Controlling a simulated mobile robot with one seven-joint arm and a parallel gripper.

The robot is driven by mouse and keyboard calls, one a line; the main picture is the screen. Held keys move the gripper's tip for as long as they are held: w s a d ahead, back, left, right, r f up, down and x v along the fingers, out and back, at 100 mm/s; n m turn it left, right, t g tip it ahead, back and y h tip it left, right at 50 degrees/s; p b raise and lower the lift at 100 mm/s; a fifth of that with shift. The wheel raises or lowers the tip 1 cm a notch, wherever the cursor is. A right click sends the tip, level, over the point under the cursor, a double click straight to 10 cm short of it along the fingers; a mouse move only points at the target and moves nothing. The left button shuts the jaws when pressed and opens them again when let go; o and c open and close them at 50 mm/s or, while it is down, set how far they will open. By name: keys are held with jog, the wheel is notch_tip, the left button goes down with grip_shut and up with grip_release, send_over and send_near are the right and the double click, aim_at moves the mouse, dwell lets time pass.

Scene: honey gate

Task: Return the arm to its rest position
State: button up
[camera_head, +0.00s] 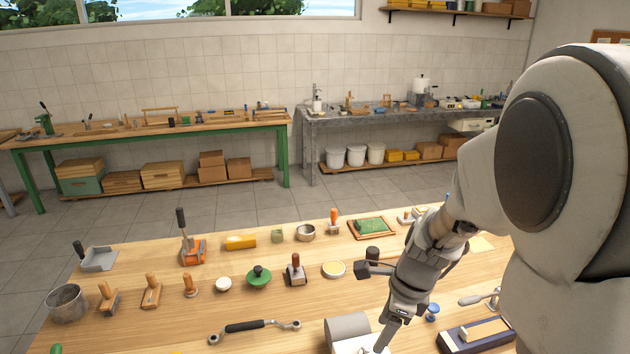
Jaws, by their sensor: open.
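My arm reaches in from the right side of the head view, over the wooden table (180,325). My gripper (373,306) is open, with one finger pointing left and the other pointing down. I see nothing held between the fingers. The lower fingertip overlaps a white base under a grey cylinder (348,328) at the front edge of the picture; I cannot tell whether they touch. My large white arm link hides the right part of the table.
Close to my gripper are a yellow-topped round tin (334,269), a blue knob (432,311) and a dark tray (475,335). A black-handled bar (255,327) lies front left. Several stamps and scrapers stand further left. A green-legged bench (150,131) and a grey bench (375,115) line the wall.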

jog(key=s+r+n+t+h+b, duration=0.1)
jog(key=s+r+n, duration=0.4)
jog(key=n, duration=0.5)
jog(key=s+d+r+n+t+h+b, duration=0.1)
jog(key=s+r+n+t+b, duration=0.2)
jog(key=s+r+n, duration=0.3)
jog(key=s+n, duration=0.3)
jog(key=n, duration=0.2)
jog(key=shift+r+n+b, duration=0.2)
jog(key=shift+n+b, duration=0.1)
jog(key=shift+b, duration=0.05)
